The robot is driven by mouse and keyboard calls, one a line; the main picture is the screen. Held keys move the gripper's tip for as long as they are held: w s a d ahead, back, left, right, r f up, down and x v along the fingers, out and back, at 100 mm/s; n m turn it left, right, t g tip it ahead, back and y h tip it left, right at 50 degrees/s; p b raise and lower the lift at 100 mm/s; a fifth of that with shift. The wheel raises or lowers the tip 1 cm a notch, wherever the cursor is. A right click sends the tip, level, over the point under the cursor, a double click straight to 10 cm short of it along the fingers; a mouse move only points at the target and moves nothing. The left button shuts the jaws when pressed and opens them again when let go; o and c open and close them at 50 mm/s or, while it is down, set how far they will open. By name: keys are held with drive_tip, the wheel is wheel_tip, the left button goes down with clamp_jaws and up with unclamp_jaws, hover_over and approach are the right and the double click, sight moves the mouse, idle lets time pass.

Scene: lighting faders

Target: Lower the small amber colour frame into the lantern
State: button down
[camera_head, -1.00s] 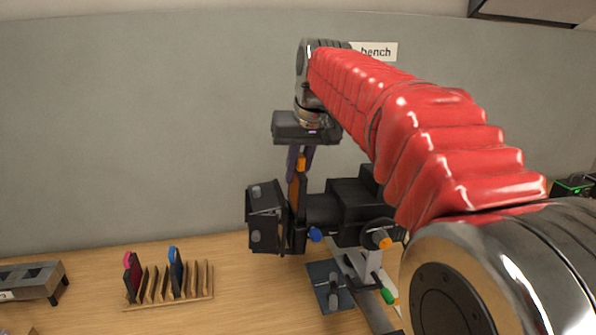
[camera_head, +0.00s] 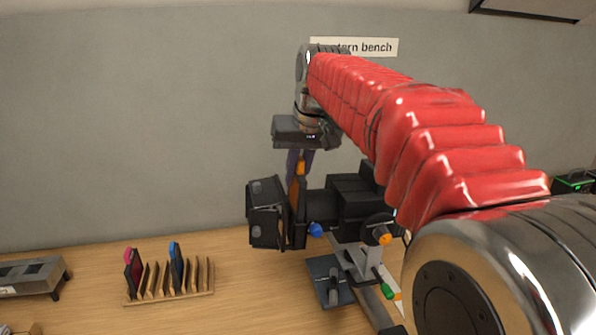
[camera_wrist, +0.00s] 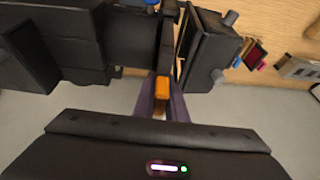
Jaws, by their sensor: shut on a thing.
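The lantern (camera_head: 345,210) is a black body with barn-door flaps at its left end, on a stand at the bench. It also fills the upper left of the wrist view (camera_wrist: 60,45). My gripper (camera_head: 300,168) points down above the lantern's front and is shut on the orange tab of the amber frame (camera_head: 300,187). The wrist view shows that tab (camera_wrist: 162,88) between the fingertips (camera_wrist: 161,98). The frame's dark edge lies upright in or at the narrow gap between the lantern body and the flaps. How deep it sits is hard to tell.
A wooden rack (camera_head: 190,297) on the bench holds a pink-tabbed frame (camera_head: 132,273) and a blue-tabbed frame (camera_head: 176,268). A grey metal box (camera_head: 30,276) stands at the far left. The grey wall (camera_head: 130,130) is close behind. Bare bench lies between rack and lantern.

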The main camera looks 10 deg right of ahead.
drive_tip(key=shift+f, duration=0.25)
idle(0.4)
drive_tip(key=shift+f, duration=0.35)
drive_tip(key=c, duration=1.8)
unclamp_jaws()
drive_tip(key=shift+f, duration=0.1)
drive_tip(key=shift+o, duration=0.4)
drive_tip(key=shift+f, duration=0.1)
drive_tip(key=shift+d, duration=0.1)
drive_tip(key=shift+c, duration=1.4)
drive_tip(key=shift+o, duration=0.8)
